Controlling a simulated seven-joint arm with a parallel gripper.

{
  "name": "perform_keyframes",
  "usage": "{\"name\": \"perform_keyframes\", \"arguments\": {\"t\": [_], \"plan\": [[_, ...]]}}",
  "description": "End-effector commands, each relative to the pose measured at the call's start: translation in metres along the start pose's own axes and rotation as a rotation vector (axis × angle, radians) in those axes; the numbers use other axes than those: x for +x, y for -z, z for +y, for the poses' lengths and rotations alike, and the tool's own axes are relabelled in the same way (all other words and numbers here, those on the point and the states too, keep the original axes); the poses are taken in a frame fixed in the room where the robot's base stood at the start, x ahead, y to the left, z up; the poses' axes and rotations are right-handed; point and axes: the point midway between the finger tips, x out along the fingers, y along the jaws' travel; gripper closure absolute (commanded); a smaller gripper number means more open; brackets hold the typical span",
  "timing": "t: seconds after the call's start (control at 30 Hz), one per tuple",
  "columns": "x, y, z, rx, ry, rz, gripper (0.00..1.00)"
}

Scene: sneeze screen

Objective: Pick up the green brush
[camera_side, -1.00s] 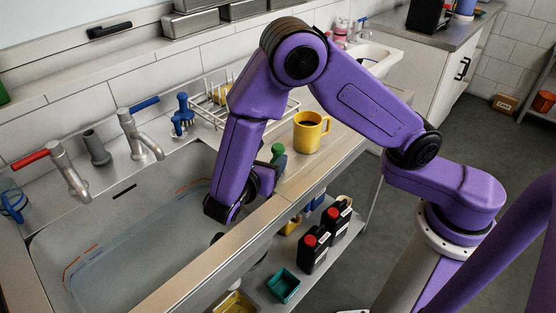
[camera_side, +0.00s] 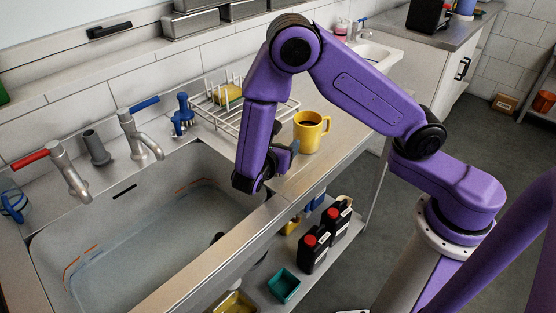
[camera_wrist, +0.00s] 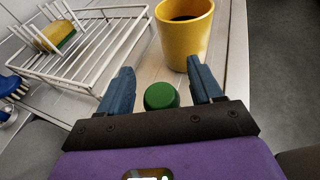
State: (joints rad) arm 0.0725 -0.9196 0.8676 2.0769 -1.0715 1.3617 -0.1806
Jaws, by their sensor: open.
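The green brush shows in the wrist view as a round green top (camera_wrist: 161,96) between my two blue fingers, nearer their bases than their tips. In the side view it is hidden behind my gripper (camera_side: 284,158), which is over the counter beside the sink. In the wrist view my gripper (camera_wrist: 160,68) is open, with a gap on each side of the green top. No finger is seen touching it. The lower part of the brush is hidden.
A yellow mug (camera_side: 308,132) with dark liquid stands close past the fingertips. A wire dish rack (camera_wrist: 85,48) holding a yellow-green sponge (camera_wrist: 55,37) is to the left. A blue brush (camera_side: 183,113) stands by the taps. The water-filled sink (camera_side: 150,235) lies left of the counter.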

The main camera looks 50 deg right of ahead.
Motion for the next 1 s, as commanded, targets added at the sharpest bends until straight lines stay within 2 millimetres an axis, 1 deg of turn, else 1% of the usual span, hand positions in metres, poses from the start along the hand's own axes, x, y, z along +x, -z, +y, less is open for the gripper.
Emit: {"name": "perform_keyframes", "arguments": {"t": [0.07,0.1,0.17,0.2,0.27,0.3,0.57,0.73,0.87,0.97,1.0], "plan": [[0.0,0.0,0.0,0.0,0.0,0.0,0.35],[0.0,0.0,0.0,0.0,0.0,0.0,0.38],[0.0,0.0,0.0,0.0,0.0,0.0,0.58],[0.0,0.0,0.0,0.0,0.0,0.0,0.71],[0.0,0.0,0.0,0.0,0.0,0.0,0.9],[0.0,0.0,0.0,0.0,0.0,0.0,0.92],[-0.001,-0.001,0.0,0.0,0.0,0.0,0.92],[-0.002,-0.006,0.0,0.001,0.0,0.001,0.92],[-0.005,-0.016,0.001,0.003,0.0,0.002,0.92],[-0.009,-0.029,0.0,0.004,0.0,0.001,0.92],[-0.013,-0.034,-0.003,0.003,-0.002,0.001,0.92]]}}
